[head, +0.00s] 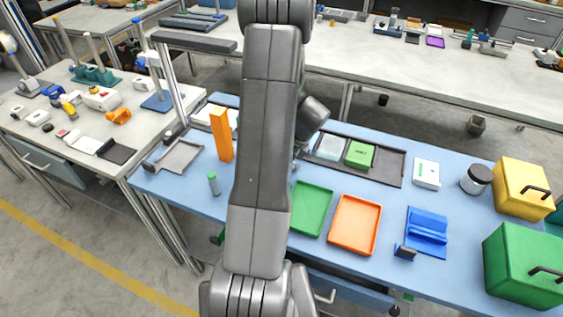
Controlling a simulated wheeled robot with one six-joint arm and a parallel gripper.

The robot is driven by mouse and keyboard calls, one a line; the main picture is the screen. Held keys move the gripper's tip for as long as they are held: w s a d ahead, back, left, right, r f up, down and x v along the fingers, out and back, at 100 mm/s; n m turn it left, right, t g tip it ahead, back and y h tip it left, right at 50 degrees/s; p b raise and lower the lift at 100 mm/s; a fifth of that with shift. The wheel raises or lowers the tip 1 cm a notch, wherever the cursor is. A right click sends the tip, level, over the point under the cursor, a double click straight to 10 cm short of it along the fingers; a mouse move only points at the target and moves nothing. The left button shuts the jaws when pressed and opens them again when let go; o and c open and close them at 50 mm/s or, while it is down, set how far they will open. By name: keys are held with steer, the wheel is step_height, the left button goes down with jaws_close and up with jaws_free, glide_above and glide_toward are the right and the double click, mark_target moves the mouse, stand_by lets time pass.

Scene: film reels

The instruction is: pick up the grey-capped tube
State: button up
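My arm reaches up through the middle of the head view and bends over the table. Its wrist shows only in part to the right of the arm's long link. My gripper's fingers are hidden behind the arm, so their place and opening do not show.
An orange upright block (221,135) stands just behind the tube, and a grey tray (179,157) lies to its left. A green tray (312,208) and an orange tray (355,225) lie right of my arm. Yellow (522,187) and green (522,262) boxes stand at right.

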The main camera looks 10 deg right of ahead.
jaws_close()
stand_by(1.0)
